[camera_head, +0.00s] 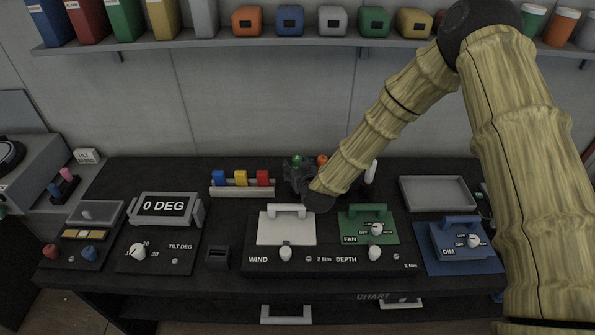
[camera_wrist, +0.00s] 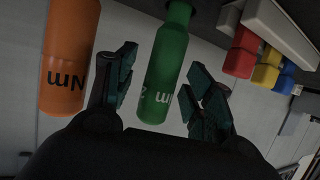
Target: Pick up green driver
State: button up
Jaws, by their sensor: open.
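The green driver (camera_wrist: 170,55) has a "Nm" mark and a narrower end, and it fills the middle of the wrist view. In the head view only its green top (camera_head: 296,160) shows, at the back of the bench behind my gripper (camera_head: 300,179). In the wrist view my gripper (camera_wrist: 163,80) is open, with one dark finger on each side of the green driver and a gap to each. How deep the driver lies between the fingers is hard to tell. The driver's lower part is hidden in the head view.
An orange driver (camera_wrist: 70,50) stands close beside one finger; its top (camera_head: 322,159) also shows in the head view. A rack of blue, yellow and red blocks (camera_head: 241,179) is left of my gripper. A white-handled driver (camera_head: 371,170) and an empty tray (camera_head: 437,193) are to the right.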

grip_shut()
dwell(0.4)
jog(key=shift+r+b, duration=1.7)
jog(key=shift+r, duration=3.3)
jog(key=c, duration=0.8)
grip_release()
grip_shut()
